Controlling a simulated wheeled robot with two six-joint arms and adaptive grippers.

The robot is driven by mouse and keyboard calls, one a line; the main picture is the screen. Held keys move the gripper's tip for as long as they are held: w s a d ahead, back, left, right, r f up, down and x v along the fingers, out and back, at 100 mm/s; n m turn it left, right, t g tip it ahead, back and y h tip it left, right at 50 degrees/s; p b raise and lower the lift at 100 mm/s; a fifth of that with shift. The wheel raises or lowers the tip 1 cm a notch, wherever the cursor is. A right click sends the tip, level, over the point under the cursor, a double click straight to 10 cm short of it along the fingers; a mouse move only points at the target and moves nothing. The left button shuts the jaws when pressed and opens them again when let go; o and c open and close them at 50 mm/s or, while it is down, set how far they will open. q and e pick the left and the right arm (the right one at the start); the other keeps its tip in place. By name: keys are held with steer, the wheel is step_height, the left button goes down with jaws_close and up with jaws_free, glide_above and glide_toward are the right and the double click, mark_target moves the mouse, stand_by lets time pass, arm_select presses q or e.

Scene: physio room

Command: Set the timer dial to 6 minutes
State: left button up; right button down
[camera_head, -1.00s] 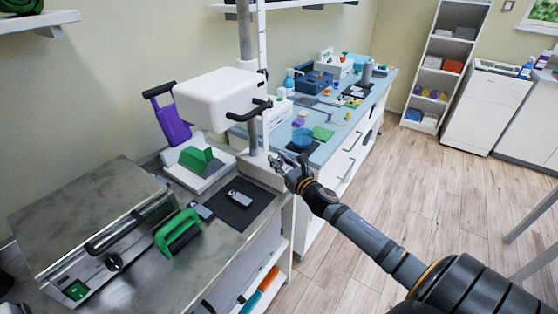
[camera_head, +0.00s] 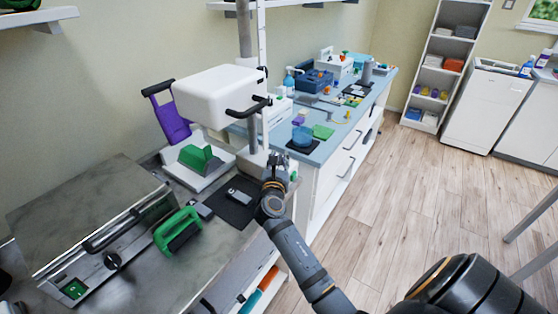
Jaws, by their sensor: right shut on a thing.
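A white machine with a boxy head (camera_head: 218,95) stands on a grey column, with a white base (camera_head: 250,163) below at the counter's right end. My right gripper (camera_head: 276,162) is at the front of this base, its fingers pointing away from me. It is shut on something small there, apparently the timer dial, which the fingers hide. I cannot read any dial setting or minute marks. My left gripper is not in view.
A steel-lidded unit (camera_head: 85,215) with a black knob (camera_head: 112,260) stands at left. A green-handled brush (camera_head: 178,232) and a dark mat (camera_head: 228,212) lie on the counter. A blue-topped bench (camera_head: 330,148) stands behind. The floor (camera_head: 420,200) at right is clear.

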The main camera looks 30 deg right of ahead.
steer(key=m+g+h+b, duration=0.2)
steer(key=m+g+h, duration=0.2)
steer(key=g, duration=0.1)
steer(key=shift+f+m+g, duration=0.1)
steer(key=shift+m+g, duration=0.2)
steer(key=m+g+h+b, duration=0.1)
steer(key=m+g+h, duration=0.1)
steer(key=g, duration=0.2)
steer(key=shift+m+b, duration=0.3)
steer(key=shift+m, duration=0.1)
steer(key=m+g+b, duration=0.3)
steer(key=g, duration=0.1)
steer(key=shift+f+g+h, duration=0.1)
steer(key=shift+g+h, duration=0.2)
steer(key=shift+g, duration=0.1)
steer(key=shift+m+g+b, duration=1)
steer(key=shift+g+b, duration=0.4)
steer(key=shift+g, duration=0.1)
steer(key=c, duration=1)
jaws_free()
steer(key=shift+c, duration=0.2)
steer(key=shift+r, duration=0.2)
